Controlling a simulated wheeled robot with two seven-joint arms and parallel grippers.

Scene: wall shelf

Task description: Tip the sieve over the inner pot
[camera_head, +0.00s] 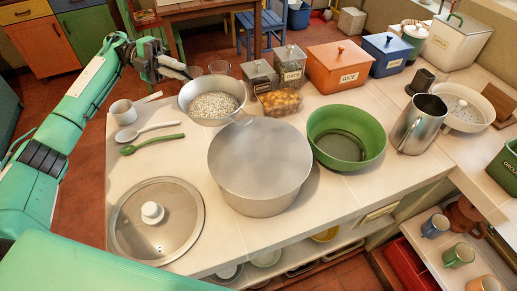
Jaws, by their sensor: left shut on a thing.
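The sieve (184,100) is a round silver bowl holding pale grains (213,105), at the back left of the worktop. It looks roughly level. My left gripper (187,73) is at its far-left rim, shut on it; the exact grip is small and partly hidden. A large silver pot (262,193) stands in front and to the right of the sieve, its top hazy and pale. A green pot (347,118) with a darker bottom inside stands right of it. I cannot tell for certain which is the inner pot. My right gripper is not in view.
A lid with a white knob (152,211) lies front left. Glass jars (259,76), a food tub (279,102) and an orange rice box (338,67) stand close right of the sieve. A metal jug (418,124) stands right.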

